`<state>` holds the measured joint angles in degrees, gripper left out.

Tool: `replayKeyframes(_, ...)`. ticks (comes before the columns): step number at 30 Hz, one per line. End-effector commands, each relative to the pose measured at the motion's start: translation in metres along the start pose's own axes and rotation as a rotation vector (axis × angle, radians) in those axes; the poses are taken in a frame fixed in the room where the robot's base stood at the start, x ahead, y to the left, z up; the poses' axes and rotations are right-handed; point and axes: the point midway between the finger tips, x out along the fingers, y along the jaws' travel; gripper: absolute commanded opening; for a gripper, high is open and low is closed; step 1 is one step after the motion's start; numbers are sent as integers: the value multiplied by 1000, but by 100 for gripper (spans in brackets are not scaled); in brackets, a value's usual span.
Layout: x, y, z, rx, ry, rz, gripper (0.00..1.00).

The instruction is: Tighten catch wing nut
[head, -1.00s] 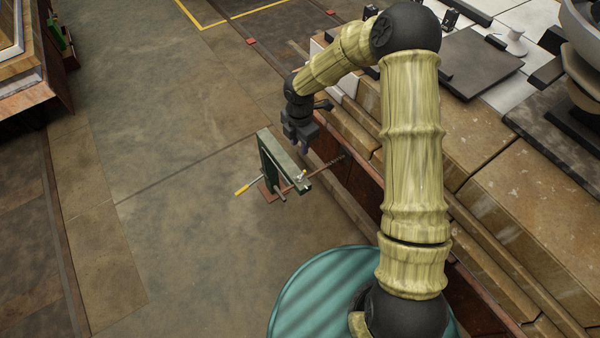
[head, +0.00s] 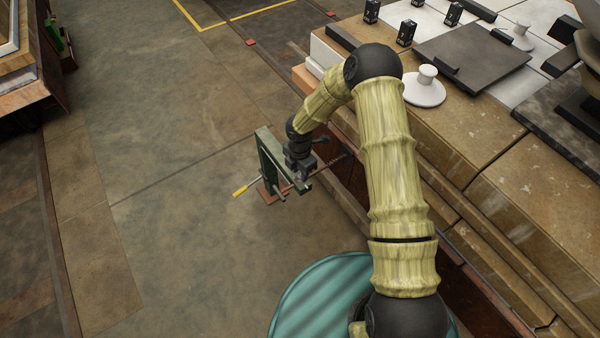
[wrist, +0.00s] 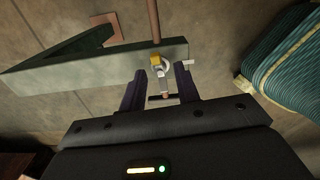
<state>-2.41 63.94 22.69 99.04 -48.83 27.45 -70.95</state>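A green catch frame (head: 272,158) stands off the side of the bench, with a rod and a yellow-ended handle (head: 240,191). In the wrist view its green bar (wrist: 90,68) runs across the picture. Small metal hardware with a yellow piece (wrist: 156,60) and a pale ring (wrist: 168,66) sits at the bar's edge; I take this as the wing nut, though its wings are not clear. My gripper (head: 298,172) is at the frame's upper right end. In the wrist view my gripper (wrist: 159,68) is open, one finger on each side of the hardware. I cannot tell whether either finger touches it.
A brown rod (wrist: 153,20) passes beyond the bar. The stone-topped bench (head: 460,120) lies to the right, carrying a dark plate (head: 470,60), a white insulator piece (head: 425,88) and small black blocks. The floor (head: 170,230) left of the frame is clear.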

Motion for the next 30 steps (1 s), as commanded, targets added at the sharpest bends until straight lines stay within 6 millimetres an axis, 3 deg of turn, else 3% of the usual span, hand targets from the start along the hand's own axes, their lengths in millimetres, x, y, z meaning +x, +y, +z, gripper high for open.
replayKeyframes(9, 2, 0, 0, 1, 0, 0, 30)
replayKeyframes(14, 2, 0, 0, 1, 0, 0, 0)
replayKeyframes(30, 1, 0, 0, 76, 1, 0, 0)
